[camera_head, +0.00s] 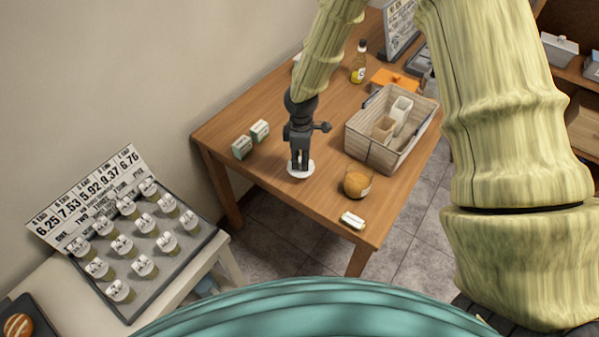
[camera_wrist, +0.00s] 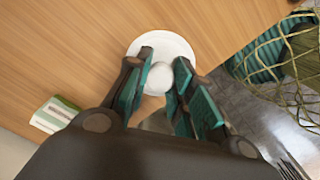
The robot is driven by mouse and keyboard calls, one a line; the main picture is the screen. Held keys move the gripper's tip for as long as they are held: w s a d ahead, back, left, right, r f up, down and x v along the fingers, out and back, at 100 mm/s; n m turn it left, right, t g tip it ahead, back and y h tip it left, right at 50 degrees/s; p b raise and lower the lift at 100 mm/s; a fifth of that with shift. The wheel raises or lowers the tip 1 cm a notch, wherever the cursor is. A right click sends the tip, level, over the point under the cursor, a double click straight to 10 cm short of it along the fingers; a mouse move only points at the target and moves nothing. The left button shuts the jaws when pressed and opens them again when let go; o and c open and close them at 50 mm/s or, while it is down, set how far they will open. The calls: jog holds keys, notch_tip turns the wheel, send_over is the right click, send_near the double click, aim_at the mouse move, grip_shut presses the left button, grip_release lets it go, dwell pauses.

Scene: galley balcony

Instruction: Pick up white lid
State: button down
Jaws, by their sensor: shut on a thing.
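The white lid (camera_head: 301,173) is a flat round disc at the wooden table, below my gripper (camera_head: 299,163). In the wrist view the lid (camera_wrist: 178,43) shows a pale round knob at its middle, between the fingers of my gripper (camera_wrist: 163,80). The fingers are shut on this knob. The lid looks level and at or just above the table top; I cannot tell whether it touches the wood. The fingers hide part of its rim.
On the table (camera_head: 240,113) a grey basket (camera_head: 372,150) with small containers stands to the right. An orange-brown jar (camera_head: 357,181) and a small box (camera_head: 352,220) are nearer the front right. Two small boxes (camera_head: 242,147) lie left, a bottle (camera_head: 359,62) behind.

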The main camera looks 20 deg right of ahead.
jog(key=shift+r+p, duration=1.35)
jog(key=shift+r, duration=0.6)
